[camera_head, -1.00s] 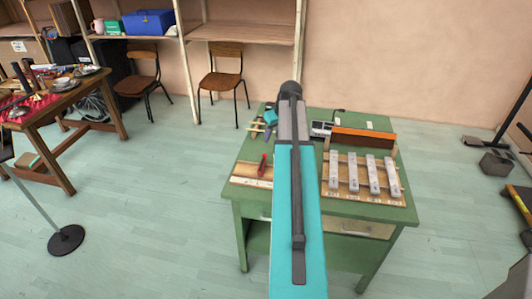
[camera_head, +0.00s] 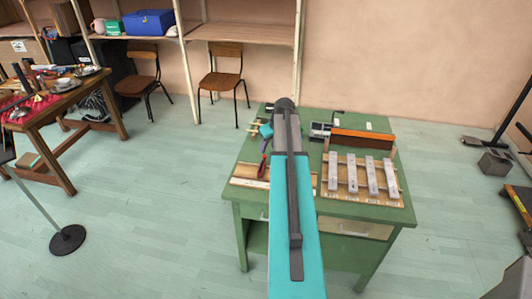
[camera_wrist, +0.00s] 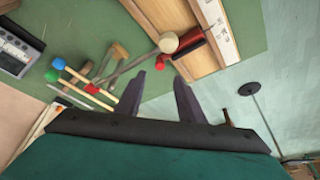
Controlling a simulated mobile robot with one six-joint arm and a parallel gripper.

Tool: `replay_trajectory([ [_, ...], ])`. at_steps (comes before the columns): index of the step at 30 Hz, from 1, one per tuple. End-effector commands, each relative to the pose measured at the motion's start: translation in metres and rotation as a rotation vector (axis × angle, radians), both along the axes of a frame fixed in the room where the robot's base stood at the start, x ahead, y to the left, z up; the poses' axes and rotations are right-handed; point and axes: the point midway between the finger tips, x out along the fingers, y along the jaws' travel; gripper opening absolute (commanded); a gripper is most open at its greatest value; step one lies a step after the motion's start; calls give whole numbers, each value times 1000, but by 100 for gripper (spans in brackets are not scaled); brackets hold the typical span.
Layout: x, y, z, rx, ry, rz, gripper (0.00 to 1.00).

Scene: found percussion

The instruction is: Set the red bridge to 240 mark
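The red bridge (camera_wrist: 188,44) sits on a wooden board at the top centre of the wrist view. It also shows in the head view (camera_head: 262,170), just left of my arm. A white scale strip (camera_wrist: 216,30) runs along the board beside it; its marks are too small to read. My gripper (camera_wrist: 158,78) is open and empty, its two fingers apart and pointing toward the bridge without visibly touching it. A mallet with a cream head (camera_wrist: 168,42) lies close to the bridge, its stick running left.
Several mallets, with a green head (camera_wrist: 51,76) and a blue head (camera_wrist: 58,63) among them, lie left of the fingers. A grey device (camera_wrist: 18,48) is farther left. Metal bars (camera_head: 352,174) and an orange-brown block (camera_head: 362,140) stand on the green table (camera_head: 340,230).

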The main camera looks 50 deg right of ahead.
Motion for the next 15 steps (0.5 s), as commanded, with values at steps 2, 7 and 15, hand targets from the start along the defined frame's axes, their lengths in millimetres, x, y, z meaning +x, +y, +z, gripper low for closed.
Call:
replay_trajectory([
  [2,4,-1,-8,2,2,1,35],
  [7,10,-3,-25,2,2,1,35],
  [15,21,-5,-50,1,1,0,35],
])
